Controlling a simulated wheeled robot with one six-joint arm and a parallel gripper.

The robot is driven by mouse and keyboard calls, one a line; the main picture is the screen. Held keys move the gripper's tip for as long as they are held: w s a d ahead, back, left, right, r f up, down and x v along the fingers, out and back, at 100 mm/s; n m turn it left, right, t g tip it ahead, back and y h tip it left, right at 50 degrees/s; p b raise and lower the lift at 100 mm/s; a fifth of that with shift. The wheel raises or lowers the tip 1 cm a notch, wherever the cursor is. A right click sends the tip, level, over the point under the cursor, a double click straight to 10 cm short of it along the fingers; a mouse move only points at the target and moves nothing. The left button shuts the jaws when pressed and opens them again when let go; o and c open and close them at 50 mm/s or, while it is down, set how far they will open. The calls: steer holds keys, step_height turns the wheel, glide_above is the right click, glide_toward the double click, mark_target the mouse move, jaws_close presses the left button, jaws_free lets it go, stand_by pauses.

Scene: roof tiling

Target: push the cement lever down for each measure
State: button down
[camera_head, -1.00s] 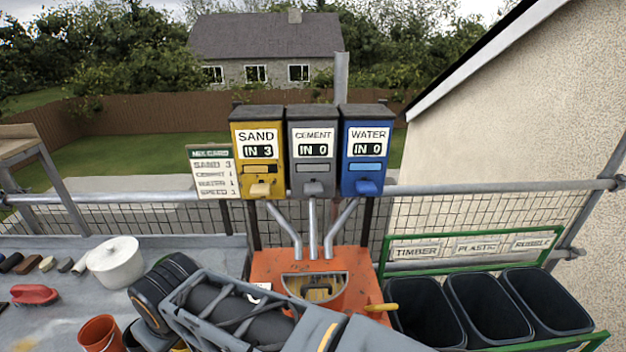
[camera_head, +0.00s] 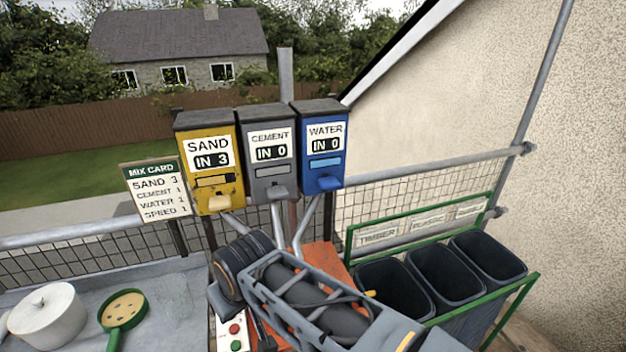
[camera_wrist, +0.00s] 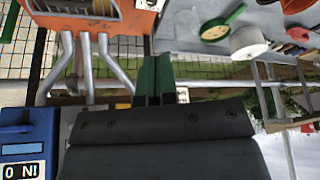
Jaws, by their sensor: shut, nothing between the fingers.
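The grey cement dispenser (camera_head: 267,170) stands between the yellow sand dispenser (camera_head: 209,180) and the blue water dispenser (camera_head: 322,160). Its readout says IN 0, and its grey lever (camera_head: 279,191) sticks out at the front. Sand reads IN 3 and water reads IN 0. The mix card (camera_head: 155,188) lists sand 3 and cement 1; its lower lines are small. In the upside-down wrist view, my gripper (camera_wrist: 156,60) is shut and empty, its two fingers side by side. The water dispenser (camera_wrist: 28,145) shows at lower left there; the cement lever is not visible. My arm hides the fingers in the head view.
Chutes drop to the orange mixer (camera_head: 325,256), partly behind my arm. A button panel (camera_head: 234,331) is beside it. A white pot (camera_head: 45,320) and green sieve (camera_head: 123,310) lie left. Black bins (camera_head: 395,290) in a green frame stand right. A mesh rail runs behind.

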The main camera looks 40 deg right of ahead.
steer(key=shift+d, duration=0.2)
steer(key=w+d+r+m+g+p, duration=0.1)
steer(key=w+d+r+m, duration=0.1)
steer(key=w+d+r, duration=0.5)
steer(key=w+d+r+m+g+h+p, duration=0.1)
steer(key=w+d+r+m, duration=0.2)
steer(key=w+d+r, duration=0.4)
steer(key=d+r, duration=0.7)
steer(key=d, duration=0.1)
steer(key=shift+w+d+p, duration=0.2)
steer(key=shift+p, duration=0.1)
steer(key=shift+f, duration=0.1)
